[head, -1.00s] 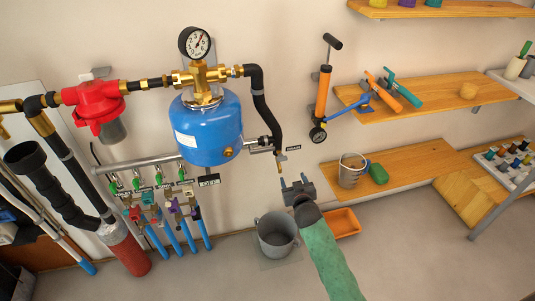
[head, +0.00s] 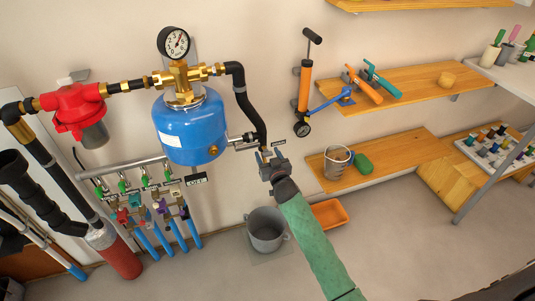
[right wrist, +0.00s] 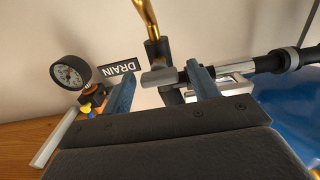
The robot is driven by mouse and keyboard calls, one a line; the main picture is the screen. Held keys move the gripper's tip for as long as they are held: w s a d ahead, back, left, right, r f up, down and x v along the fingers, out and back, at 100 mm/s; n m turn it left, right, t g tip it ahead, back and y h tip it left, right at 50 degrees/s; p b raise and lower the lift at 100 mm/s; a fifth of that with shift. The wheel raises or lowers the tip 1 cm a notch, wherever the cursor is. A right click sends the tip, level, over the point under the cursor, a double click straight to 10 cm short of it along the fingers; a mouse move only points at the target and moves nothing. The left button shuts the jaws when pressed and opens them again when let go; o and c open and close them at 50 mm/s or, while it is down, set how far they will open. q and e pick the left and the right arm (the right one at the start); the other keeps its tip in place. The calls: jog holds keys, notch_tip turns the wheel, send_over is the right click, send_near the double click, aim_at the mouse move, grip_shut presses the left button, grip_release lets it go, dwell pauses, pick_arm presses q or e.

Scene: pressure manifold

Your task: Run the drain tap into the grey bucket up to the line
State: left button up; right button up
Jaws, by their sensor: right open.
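The drain tap (head: 246,141) sticks out to the right of the blue tank, on the wall. In the right wrist view, its grey handle end (right wrist: 159,77) and brass spout (right wrist: 146,18) show beside an upside-down DRAIN label (right wrist: 120,67). My right gripper (head: 268,154) is open at the tap, partly covering it in the head view. In the wrist view the handle end lies between the fingertips, closer to the right finger; contact cannot be told. The grey bucket (head: 265,238) stands on the floor below the tap. No line or water is discernible in it. My left gripper is not in view.
The blue tank (head: 190,127) with a gauge (head: 174,42) is left of the tap, and a black hose (head: 244,100) runs down close to it. An orange tray (head: 329,213) lies right of the bucket. A lower shelf (head: 388,160) holds a small metal bucket (head: 335,162).

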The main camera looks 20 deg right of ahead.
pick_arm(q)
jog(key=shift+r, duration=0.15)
pick_arm(e)
jog(key=shift+w, duration=0.4)
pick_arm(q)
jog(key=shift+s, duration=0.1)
pick_arm(e)
jog(key=shift+c, duration=0.2)
jog(key=c, duration=1)
jog(key=shift+o, duration=0.2)
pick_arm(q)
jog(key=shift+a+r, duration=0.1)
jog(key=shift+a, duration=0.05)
pick_arm(e)
jog(key=shift+n, duration=0.4)
jog(key=n+p, duration=0.1)
jog(key=n, duration=0.2)
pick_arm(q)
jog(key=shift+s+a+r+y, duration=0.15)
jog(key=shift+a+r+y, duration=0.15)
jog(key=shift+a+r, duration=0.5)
pick_arm(e)
jog(key=shift+a+n, duration=0.15)
jog(key=shift+n, duration=1.55)
